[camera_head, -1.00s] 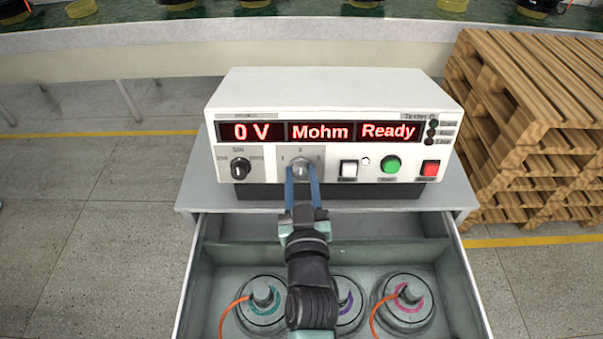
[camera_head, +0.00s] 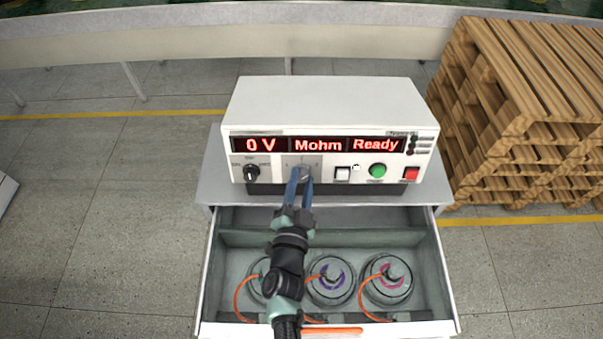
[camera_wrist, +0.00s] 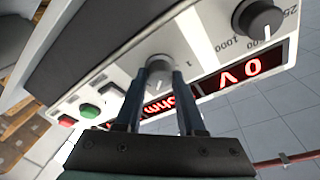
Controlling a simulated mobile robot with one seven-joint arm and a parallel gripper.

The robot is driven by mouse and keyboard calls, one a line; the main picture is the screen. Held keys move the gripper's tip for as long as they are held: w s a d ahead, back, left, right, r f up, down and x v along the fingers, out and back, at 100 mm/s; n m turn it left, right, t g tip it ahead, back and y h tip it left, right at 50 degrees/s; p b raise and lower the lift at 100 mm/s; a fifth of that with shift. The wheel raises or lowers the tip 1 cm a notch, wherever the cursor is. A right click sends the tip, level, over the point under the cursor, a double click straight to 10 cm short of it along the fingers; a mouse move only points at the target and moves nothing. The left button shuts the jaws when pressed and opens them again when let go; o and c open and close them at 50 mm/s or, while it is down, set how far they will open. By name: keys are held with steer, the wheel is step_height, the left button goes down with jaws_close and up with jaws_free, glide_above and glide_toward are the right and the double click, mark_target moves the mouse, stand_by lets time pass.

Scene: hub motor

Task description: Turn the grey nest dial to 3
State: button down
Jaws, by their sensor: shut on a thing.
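The grey nest dial (camera_head: 303,173) is on the front panel of the white tester (camera_head: 330,108), below the red displays. My gripper (camera_head: 302,179) has its two blue fingers shut on this dial. The wrist view shows the fingers (camera_wrist: 158,78) on either side of the round grey dial (camera_wrist: 158,66), seen at a tilt. A "1" mark shows beside the dial there; the other marks are hidden or too small to read. I cannot tell which number the dial points to. The displays read "0 V", "Mohm" and "Ready".
A black dial (camera_head: 251,173) is left of the grey one. A white button (camera_head: 342,174), a green button (camera_head: 377,171) and a red button (camera_head: 411,173) are to its right. An open drawer (camera_head: 443,277) with several round motors lies below my arm. Wooden pallets (camera_head: 520,110) stand at right.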

steer(key=shift+m+h+p, duration=0.3)
steer(key=shift+m+p, duration=0.25)
steer(key=shift+m, duration=0.65)
steer(key=c, duration=0.5)
jaws_free()
steer(key=s, duration=0.4)
steer(key=s+a, duration=0.1)
steer(key=s, duration=0.3)
steer(key=s+a+r+b, duration=0.1)
steer(key=s, duration=0.3)
steer(key=shift+s+a, duration=0.2)
steer(key=shift+s, duration=0.15)
steer(key=shift+f, duration=0.1)
